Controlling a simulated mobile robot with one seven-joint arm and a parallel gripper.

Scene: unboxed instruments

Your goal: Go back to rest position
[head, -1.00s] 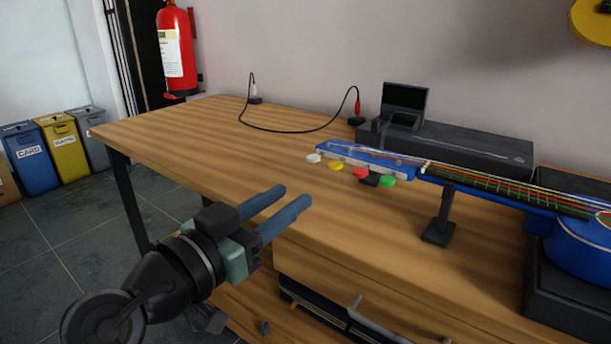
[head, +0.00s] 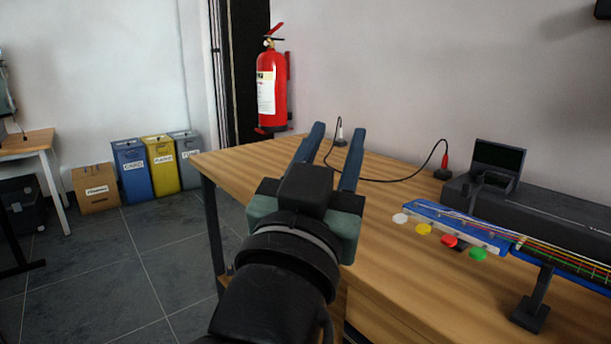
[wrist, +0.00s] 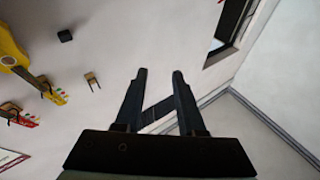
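My gripper (head: 338,133) is raised in front of the left part of the wooden table (head: 230,163) in the head view. Its two blue fingers are apart, with nothing between them. In the wrist view my gripper (wrist: 160,75) also shows open and empty, with its fingers toward the wall and ceiling. The blue guitar's headstock (head: 455,222), with white, yellow, red and green tuning pegs, lies to the right of my gripper, apart from it. The guitar's body is out of view.
A black stand (head: 535,300) is under the guitar neck. A black case (head: 555,210) and a cable with a red plug (head: 444,165) are at the table's back. A fire extinguisher (head: 270,90) hangs on the wall. Bins (head: 160,165) and a cardboard box (head: 96,188) stand left. Tiled floor between is clear.

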